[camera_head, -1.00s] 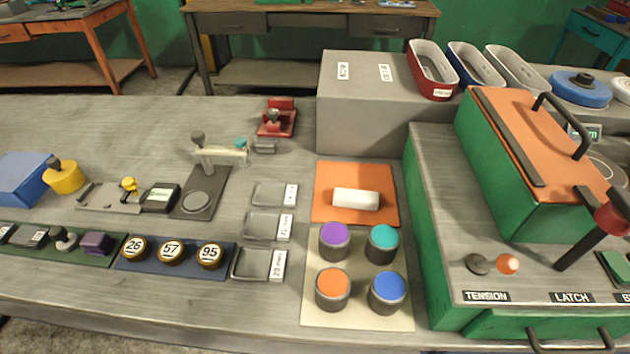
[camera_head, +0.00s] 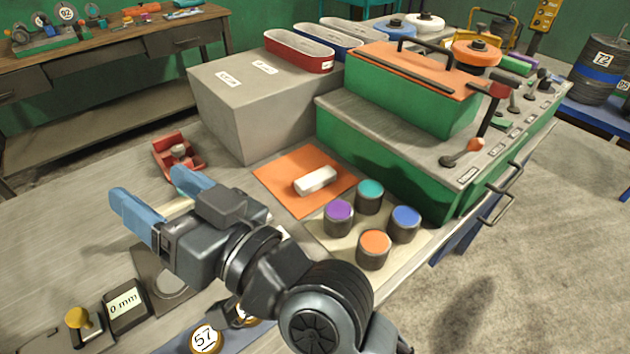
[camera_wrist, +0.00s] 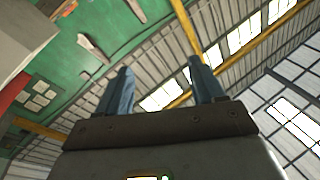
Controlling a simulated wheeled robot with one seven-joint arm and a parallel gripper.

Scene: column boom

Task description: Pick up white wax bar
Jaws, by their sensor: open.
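The white wax bar (camera_head: 316,181) lies flat on the orange mat (camera_head: 283,198) in the head view. My gripper (camera_head: 155,212) is raised over the bench to the left of the mat, with its blue fingers spread apart and nothing between them. It is clear of the bar. In the wrist view my two blue fingers (camera_wrist: 158,92) point up toward the wall and ceiling, and the bar is not seen there.
Jars with purple, teal, orange and blue (camera_head: 406,222) tops stand on a pale mat in front of the bar. A grey block (camera_head: 222,118) stands behind the mat and a green machine (camera_head: 385,160) to its right. A red stamp holder (camera_head: 177,158) sits behind my gripper.

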